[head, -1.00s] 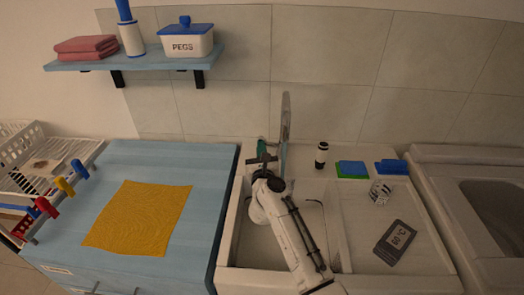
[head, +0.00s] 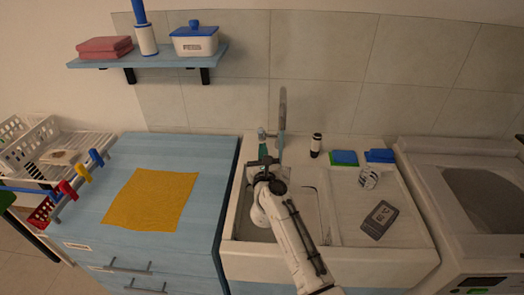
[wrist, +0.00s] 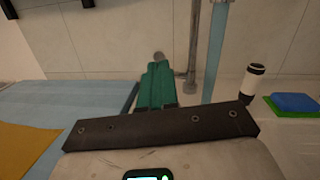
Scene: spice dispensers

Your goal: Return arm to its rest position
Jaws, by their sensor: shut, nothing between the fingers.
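My white arm (head: 288,232) reaches over the sink basin (head: 318,218) in the head view. My gripper (head: 263,148) is at its far end, by the back of the sink and just left of the tap (head: 283,112). In the wrist view, the green fingers of my gripper (wrist: 157,85) are together, with nothing between them. The tap's tall pipe (wrist: 216,45) stands to their right there.
A dark-capped bottle (head: 315,146), sponges (head: 344,157), a white cup (head: 369,178) and a dark labelled box (head: 380,220) sit right of my arm. A blue counter with a yellow cloth (head: 151,199) is left. A shelf (head: 150,58) hangs above.

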